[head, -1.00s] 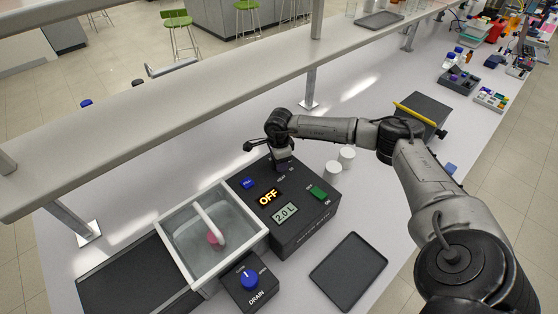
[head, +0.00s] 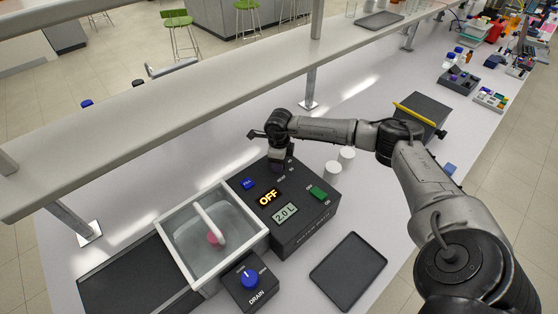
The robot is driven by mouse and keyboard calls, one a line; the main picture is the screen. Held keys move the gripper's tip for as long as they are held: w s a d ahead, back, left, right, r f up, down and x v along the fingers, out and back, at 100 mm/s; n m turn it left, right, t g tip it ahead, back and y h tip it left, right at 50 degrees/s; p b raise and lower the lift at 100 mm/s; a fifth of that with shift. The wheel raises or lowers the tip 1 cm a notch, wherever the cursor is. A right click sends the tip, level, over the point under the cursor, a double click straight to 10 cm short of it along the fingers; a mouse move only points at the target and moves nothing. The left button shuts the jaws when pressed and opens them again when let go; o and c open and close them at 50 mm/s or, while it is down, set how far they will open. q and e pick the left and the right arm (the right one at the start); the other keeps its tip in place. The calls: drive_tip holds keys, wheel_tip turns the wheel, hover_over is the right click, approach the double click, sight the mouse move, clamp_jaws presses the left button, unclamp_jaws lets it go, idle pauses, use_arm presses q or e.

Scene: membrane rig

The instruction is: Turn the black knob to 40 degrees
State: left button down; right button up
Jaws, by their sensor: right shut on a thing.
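The dark control box (head: 300,228) stands in the middle of the bench, with a lit "OFF" display, a "2.0 L" display, a blue button and a green switch (head: 318,193). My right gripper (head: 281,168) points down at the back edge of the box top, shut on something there. The black knob is hidden behind the gripper, so its angle does not show. A blue drain knob (head: 250,279) sits on a smaller box in front. My left gripper is not in view.
A clear water tank (head: 185,257) with a white spout stands left of the box. A black tray (head: 348,271) lies at the front right. Two white cups (head: 333,167) stand behind the box. A shelf (head: 200,121) runs above the bench.

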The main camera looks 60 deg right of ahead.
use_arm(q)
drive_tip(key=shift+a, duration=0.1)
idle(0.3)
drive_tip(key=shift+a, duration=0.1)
use_arm(e)
drive_tip(key=o, duration=0.9)
drive_tip(key=shift+r, duration=0.15)
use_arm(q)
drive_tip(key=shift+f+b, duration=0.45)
use_arm(e)
drive_tip(key=shift+r, duration=6.8)
